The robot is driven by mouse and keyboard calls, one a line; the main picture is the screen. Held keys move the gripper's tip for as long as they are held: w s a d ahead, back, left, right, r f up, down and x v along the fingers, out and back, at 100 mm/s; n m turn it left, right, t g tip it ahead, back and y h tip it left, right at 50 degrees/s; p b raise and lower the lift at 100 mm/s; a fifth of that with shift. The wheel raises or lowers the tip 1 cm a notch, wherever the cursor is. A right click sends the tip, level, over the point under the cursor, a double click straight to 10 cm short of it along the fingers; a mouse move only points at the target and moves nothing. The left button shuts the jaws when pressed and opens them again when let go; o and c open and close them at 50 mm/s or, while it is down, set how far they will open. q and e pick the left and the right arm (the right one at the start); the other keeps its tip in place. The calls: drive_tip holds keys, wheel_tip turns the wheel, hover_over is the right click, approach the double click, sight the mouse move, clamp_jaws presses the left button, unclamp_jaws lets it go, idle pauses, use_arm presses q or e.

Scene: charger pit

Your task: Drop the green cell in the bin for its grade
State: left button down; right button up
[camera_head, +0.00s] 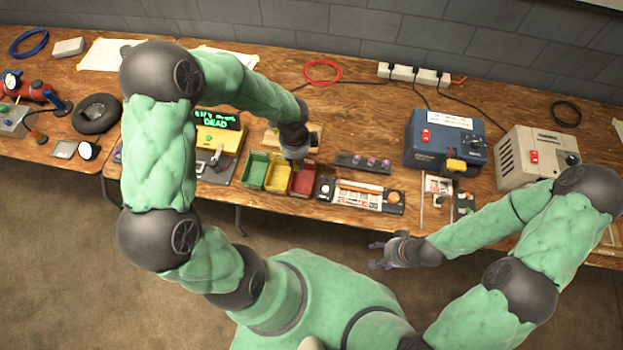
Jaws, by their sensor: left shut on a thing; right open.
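Three small open bins stand side by side on the table: a green bin (254,170), a yellow bin (278,178) and a red bin (303,183). My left gripper (296,161) points down over the back edge of the red bin, near the yellow one. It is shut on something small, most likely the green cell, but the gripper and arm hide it. A yellow tester (222,142) to the left has a dark display (217,120) with green text whose lower line reads DEAD. My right gripper (379,256) is open and empty, in front of the table edge.
A wooden block (314,130) lies behind my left gripper. A dark strip with small pink-topped items (363,162) and a tray (360,195) lie right of the bins. A blue box (444,140) and a beige box (535,157) stand further right.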

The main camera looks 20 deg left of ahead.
sight(297, 169)
use_arm(q)
drive_tip(key=shift+a+f+b, duration=0.1)
drive_tip(key=shift+f+b, duration=0.55)
drive_tip(key=shift+f, duration=0.2)
wheel_tip(297, 169, down, 4)
drive_tip(key=b, duration=0.3)
drive_tip(key=shift+b, duration=0.3)
drive_tip(key=shift+r, duration=0.1)
drive_tip(key=c, duration=1)
unclamp_jaws()
drive_tip(key=shift+c, duration=0.2)
wheel_tip(297, 169, up, 12)
